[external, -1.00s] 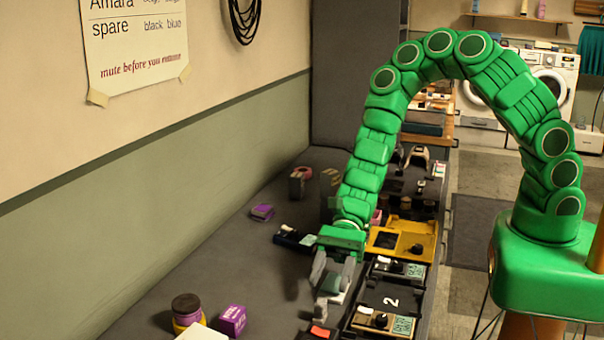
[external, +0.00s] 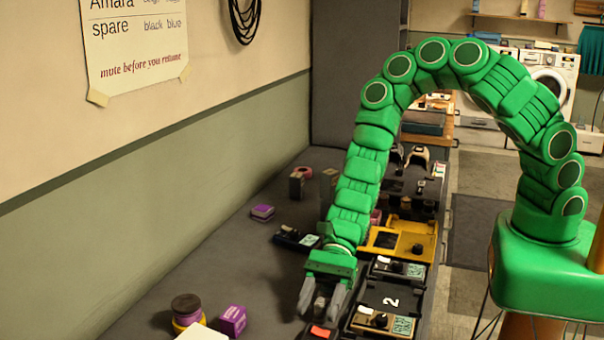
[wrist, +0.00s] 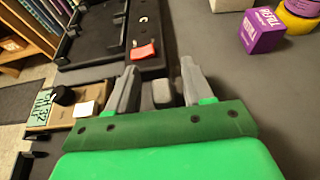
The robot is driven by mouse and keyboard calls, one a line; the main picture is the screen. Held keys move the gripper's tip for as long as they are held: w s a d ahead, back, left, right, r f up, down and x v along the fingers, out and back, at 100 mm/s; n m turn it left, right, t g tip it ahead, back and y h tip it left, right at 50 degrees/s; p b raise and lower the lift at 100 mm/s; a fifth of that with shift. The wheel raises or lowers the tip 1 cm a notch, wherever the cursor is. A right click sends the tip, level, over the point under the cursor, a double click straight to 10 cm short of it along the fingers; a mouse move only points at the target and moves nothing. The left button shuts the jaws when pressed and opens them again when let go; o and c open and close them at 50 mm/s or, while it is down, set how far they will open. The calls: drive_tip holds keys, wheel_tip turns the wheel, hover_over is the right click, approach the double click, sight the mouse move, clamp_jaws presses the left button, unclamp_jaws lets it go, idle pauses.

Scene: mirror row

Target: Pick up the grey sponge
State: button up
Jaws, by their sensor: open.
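My gripper (external: 318,309) is open and points down over the dark worktop, left of the pedal board. It also shows in the wrist view (wrist: 159,70), with its two grey fingers spread apart. A small grey block (wrist: 162,94), which looks like the grey sponge, lies between the fingers in the wrist view. A gap shows on each side of it, and the palm edge comes close to its near side. In the external view the fingers mostly hide the block.
A red-topped piece (external: 320,332) lies just in front of the gripper.

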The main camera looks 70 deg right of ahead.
drive_tip(key=shift+c, duration=0.3)
clamp_jaws()
